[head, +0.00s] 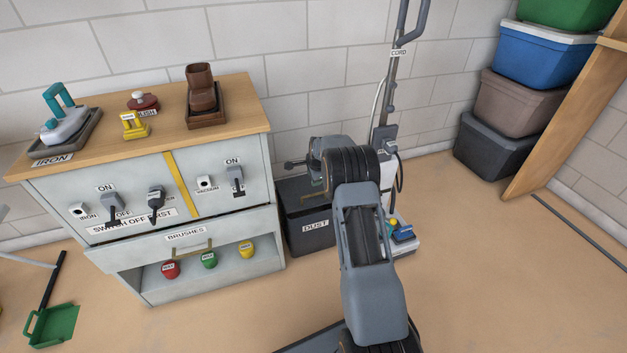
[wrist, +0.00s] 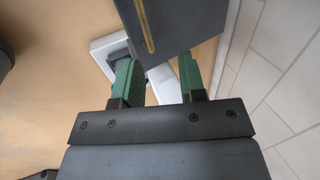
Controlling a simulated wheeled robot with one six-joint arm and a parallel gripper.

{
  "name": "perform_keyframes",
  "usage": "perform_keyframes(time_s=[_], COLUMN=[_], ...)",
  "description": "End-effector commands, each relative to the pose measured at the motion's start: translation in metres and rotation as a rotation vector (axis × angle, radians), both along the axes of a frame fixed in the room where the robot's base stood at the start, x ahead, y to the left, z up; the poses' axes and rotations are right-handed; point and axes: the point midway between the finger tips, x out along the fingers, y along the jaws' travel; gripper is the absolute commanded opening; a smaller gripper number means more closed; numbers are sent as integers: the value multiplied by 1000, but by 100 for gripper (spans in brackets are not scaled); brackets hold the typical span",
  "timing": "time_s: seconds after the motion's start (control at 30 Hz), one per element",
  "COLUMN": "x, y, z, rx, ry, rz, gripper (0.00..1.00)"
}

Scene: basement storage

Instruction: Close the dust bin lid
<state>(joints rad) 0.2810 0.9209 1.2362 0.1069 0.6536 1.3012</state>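The dust bin (head: 308,222) is a dark grey box labelled DUST, standing on the floor just right of the grey cabinet. A dark panel with a thin yellow strip, apparently its lid (wrist: 180,18), fills the top of the wrist view. My arm partly covers the bin's top in the head view, so I cannot tell the lid's angle there. My gripper (head: 292,164) is above the bin, pointing left. In the wrist view my gripper (wrist: 157,68) has its green fingers apart with nothing held between them. I cannot tell whether they touch the panel.
The cabinet (head: 60,200) has switches, an open brush shelf and a wooden top holding an iron. An upright vacuum (head: 388,170) stands close right of the bin, behind my arm. Stacked tubs (head: 497,145) and a leaning board are at right. The front floor is mostly clear.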

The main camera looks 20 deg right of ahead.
Motion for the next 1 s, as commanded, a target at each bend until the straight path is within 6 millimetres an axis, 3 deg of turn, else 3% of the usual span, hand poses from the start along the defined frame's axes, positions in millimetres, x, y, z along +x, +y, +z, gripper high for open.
perform_keyframes(time_s=[0.03, 0.13, 0.4, 0.87, 1.0], x=[-4, -10, -22, -26, -28], y=[0, 1, 2, 2, 5], z=[15, 33, 64, 72, 76], rx=[0, 0, 0, 0, -5], ry=[-1, -2, 0, 1, 0], rz=[0, 0, 0, 1, 18], gripper=[38, 38, 38, 38, 26])
